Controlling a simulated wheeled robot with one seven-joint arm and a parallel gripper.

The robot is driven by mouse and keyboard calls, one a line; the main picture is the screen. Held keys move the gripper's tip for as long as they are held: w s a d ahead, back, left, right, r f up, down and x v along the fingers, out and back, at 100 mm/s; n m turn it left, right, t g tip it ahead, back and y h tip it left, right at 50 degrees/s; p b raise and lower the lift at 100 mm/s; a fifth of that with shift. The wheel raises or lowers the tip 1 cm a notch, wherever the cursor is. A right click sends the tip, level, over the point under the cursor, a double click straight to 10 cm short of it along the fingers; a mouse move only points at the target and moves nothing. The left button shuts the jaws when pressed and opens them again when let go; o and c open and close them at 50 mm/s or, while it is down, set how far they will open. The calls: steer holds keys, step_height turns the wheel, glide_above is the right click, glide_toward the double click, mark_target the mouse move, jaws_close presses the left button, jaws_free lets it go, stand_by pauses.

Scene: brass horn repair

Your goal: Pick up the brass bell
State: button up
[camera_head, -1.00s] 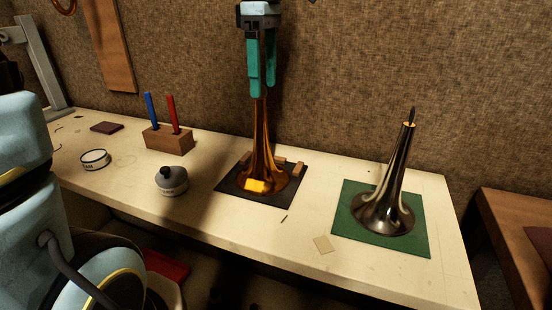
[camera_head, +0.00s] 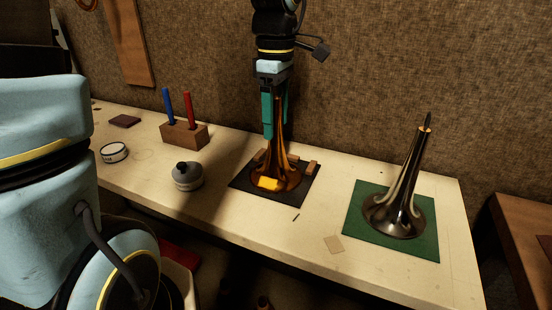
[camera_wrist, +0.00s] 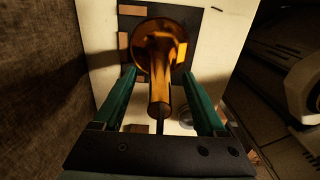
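The brass bell (camera_head: 281,165) stands flare-down on a black mat (camera_head: 303,194) on the bench, with a yellow patch on its flare. In the wrist view the bell (camera_wrist: 160,60) points its narrow end toward me. My gripper (camera_head: 274,128) has teal fingers and points straight down around the upper stem. In the wrist view my gripper (camera_wrist: 161,82) is open, with a finger on each side of the stem and gaps visible between. A darker silver-grey bell (camera_head: 397,205) stands on a green mat (camera_head: 428,245) to the right.
Small wooden blocks (camera_head: 311,167) sit on the black mat around the bell. A wooden holder (camera_head: 186,136) with a blue and a red tool, a grey lidded pot (camera_head: 187,177) and a white tin (camera_head: 114,152) stand left. The wall (camera_head: 370,80) is close behind.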

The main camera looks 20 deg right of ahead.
jaws_close()
stand_by(0.4)
stand_by(0.8)
